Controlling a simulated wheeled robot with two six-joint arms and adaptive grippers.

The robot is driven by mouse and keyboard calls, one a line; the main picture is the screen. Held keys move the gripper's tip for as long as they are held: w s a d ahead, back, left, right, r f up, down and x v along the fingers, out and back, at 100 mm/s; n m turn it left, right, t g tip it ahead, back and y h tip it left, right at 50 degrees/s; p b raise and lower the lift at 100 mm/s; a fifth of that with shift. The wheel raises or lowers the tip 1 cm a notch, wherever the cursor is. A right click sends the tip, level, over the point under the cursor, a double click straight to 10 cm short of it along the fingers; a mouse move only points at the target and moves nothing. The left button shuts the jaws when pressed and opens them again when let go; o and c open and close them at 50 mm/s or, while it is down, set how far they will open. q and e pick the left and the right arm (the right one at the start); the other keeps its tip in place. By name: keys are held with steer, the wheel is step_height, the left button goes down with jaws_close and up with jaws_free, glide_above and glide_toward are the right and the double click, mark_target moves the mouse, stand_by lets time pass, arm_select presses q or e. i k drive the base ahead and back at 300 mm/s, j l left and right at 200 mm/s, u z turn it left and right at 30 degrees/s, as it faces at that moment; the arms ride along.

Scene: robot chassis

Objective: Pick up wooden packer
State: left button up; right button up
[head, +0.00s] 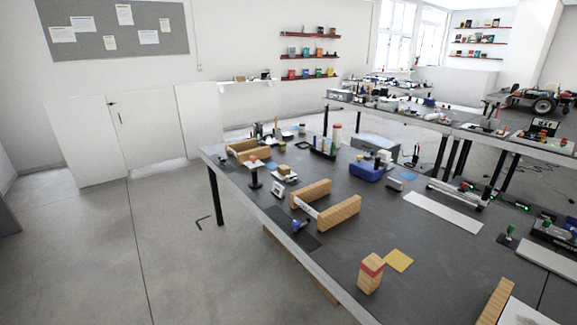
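Neither of my grippers is in view. Several wooden pieces lie or stand on the long dark table (415,245), and I cannot tell for certain which is the packer. An upright wooden block with a red band (370,273) stands near the table's front edge. Two wooden bars lie further back, one left (311,193) and one right (339,213), with a thin light part between them. Another wooden piece (494,303) is at the lower right, cut off by the picture edge.
A yellow square (398,260) lies beside the banded block. A blue bin (366,171) and a wooden tray (236,150) stand further back. A white strip (443,212) lies to the right. Open floor (90,260) is left of the table. The tabletop around the banded block is mostly clear.

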mark_target(283, 169)
steer(key=i+j+z, duration=0.1)
steer(key=i+j, duration=0.15)
steer(key=i+j+z, duration=0.1)
steer(key=i+j, duration=0.15)
steer(key=i+j+z, duration=0.1)
steer(key=i+j, duration=0.15)
steer(key=j, duration=0.15)
steer(key=i+j+z, duration=0.1)
steer(key=j, duration=0.25)
steer(key=i+j+z, duration=0.1)
steer(key=i+j, duration=0.2)
steer(key=i+j+z, duration=0.1)
steer(key=j, duration=0.35)
steer(key=i+j+z, duration=0.15)
steer(key=i+j, duration=0.15)
steer(key=j, duration=0.1)
